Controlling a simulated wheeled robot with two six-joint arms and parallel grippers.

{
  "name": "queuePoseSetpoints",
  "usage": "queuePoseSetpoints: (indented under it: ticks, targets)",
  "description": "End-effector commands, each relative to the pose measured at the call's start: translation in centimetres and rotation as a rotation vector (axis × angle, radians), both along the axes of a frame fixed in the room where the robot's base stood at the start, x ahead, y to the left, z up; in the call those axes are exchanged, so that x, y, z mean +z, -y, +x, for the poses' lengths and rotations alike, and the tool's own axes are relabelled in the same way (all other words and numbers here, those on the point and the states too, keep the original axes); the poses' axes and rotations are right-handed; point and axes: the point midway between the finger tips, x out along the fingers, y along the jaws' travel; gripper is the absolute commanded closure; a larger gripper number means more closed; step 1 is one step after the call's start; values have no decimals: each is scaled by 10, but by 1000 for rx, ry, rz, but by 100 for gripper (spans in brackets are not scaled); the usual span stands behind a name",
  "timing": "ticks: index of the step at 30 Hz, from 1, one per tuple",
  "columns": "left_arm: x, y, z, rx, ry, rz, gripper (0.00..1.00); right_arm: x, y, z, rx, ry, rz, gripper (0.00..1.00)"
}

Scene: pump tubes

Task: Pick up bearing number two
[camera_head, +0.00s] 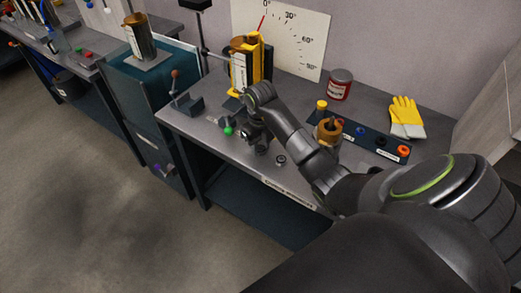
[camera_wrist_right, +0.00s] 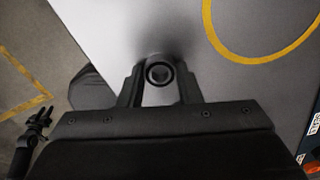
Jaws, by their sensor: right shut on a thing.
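My right gripper (camera_head: 256,142) is over the front part of the grey bench, partly hidden by its own wrist. In the wrist view its fingers (camera_wrist_right: 159,82) are shut on a small dark ring with a round centre, a bearing (camera_wrist_right: 159,73). Its number cannot be read. Another small ring, which looks like a bearing (camera_head: 281,160), lies on the bench near the front edge, right of the gripper. A dark pronged shape at the left of the wrist view looks like my left gripper (camera_wrist_right: 40,120); its jaw state is unclear.
A dark labelled tray (camera_head: 362,139) holds coloured rings, with a copper-coloured part (camera_head: 328,130) at its left. A red can (camera_head: 340,84), yellow gloves (camera_head: 405,117) and a yellow fixture (camera_head: 258,58) stand behind. A green-tipped item (camera_head: 228,131) is close left of the gripper.

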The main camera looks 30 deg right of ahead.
Motion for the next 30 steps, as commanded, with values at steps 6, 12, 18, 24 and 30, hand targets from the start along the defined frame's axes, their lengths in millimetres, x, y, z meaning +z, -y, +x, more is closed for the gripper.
queuePoseSetpoints:
  ticks: [6,12,18,24,30]
  targets:
    - [0,0,1,0,1,0,64,1,0,0,0,1,0,93]
    - [-1,0,1,0,2,0,64,12,0,1,0,4,-1,93]
    - [13,1,2,0,2,-1,64,44,0,1,0,3,-1,93]
    - [39,1,2,0,3,-1,64,73,0,0,-1,1,-1,93]
    - [61,1,2,0,3,-1,64,95,0,0,0,1,0,93]
